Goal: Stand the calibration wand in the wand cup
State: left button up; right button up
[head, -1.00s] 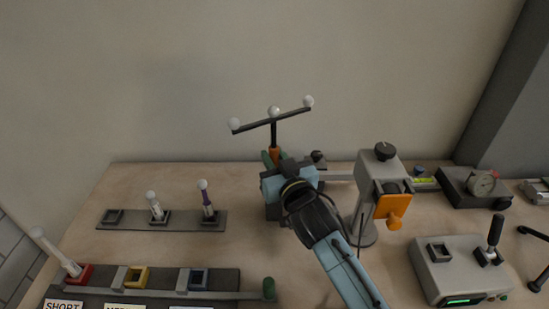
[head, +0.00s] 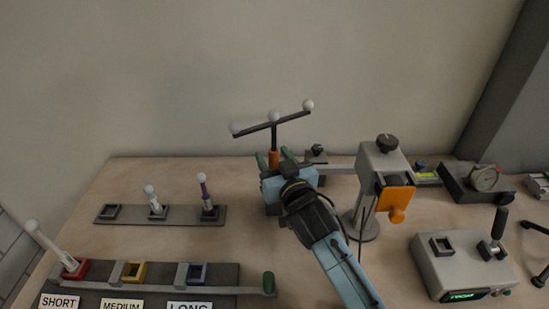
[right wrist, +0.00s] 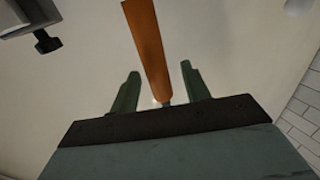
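The calibration wand, a dark T-bar (head: 273,123) with white balls and an orange handle (head: 274,159), stands about upright at the back middle of the bench. My right gripper (head: 276,161) is around the handle. In the right wrist view its green fingers (right wrist: 161,90) are spread, with a gap on each side of the orange handle (right wrist: 150,50). The wand's lower end is hidden by my gripper in the head view. A dark block (head: 271,208) shows partly below the gripper; I cannot tell if it is the wand cup. My left gripper is out of view.
A grey stand (head: 382,162) with an orange clamp is close to the right of my arm. A control box (head: 462,262) with a joystick is at right. A rack (head: 128,215) with two ball-tipped pins and a labelled rack (head: 225,272) are at left.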

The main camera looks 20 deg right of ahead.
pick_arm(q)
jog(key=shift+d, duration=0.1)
pick_arm(e)
jog(key=shift+s, duration=0.2)
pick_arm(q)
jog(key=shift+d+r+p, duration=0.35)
pick_arm(e)
jog(key=s+d, duration=0.1)
jog(key=s, duration=1.2)
